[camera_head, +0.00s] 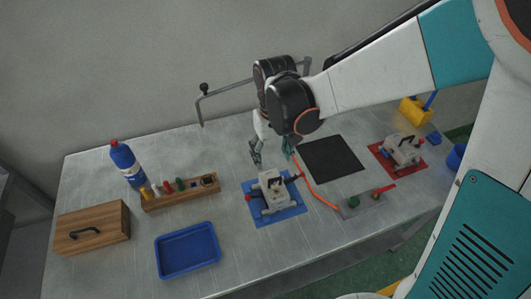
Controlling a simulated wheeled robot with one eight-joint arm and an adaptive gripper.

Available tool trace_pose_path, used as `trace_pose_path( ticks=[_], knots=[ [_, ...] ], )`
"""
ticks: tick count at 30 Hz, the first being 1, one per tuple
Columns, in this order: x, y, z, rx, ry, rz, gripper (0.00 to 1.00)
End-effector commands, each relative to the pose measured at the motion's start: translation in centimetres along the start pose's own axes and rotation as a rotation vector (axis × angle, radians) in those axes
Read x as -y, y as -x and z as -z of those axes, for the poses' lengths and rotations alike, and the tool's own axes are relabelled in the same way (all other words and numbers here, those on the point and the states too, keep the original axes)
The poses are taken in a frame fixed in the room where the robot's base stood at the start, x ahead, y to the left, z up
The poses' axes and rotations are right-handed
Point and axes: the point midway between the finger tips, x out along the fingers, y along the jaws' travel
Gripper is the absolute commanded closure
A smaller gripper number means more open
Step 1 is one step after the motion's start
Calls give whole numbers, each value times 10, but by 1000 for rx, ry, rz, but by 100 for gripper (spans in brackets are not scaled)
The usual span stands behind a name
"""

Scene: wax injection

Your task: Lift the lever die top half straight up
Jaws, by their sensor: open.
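One grey metal die (272,190) stands near the middle of the table, with handle-like parts on top and red-tipped pieces at its sides. A second grey die (403,150) stands at the right, with a dark handle on top. I cannot tell from this view which is the lever die. My gripper (256,157) points down and is open, with nothing seen between its fingers. It is behind and slightly left of the middle die, apart from it in the picture. The dies' seams are too small to make out.
The middle die is on a blue mat (291,212), the other on a red mat (378,151). A black mat (331,160) lies between them. An orange hose (314,192) runs near the middle die. A blue tray (187,250), wooden rack (181,199), bottle (126,164) and wooden box (92,228) stand left.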

Motion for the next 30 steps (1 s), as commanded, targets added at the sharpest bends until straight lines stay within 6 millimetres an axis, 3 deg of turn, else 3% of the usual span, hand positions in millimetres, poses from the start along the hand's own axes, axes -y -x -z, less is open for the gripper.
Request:
trace_pose_path(
  ticks=[5,18,26,30],
  knots=[
    [1,-15,-2,5,-1,-1,38],
    [0,-82,-1,3,-1,-1,38],
    [-2,-94,-1,3,-1,-1,38],
    [-6,-112,2,3,-1,-1,38]
  ],
)
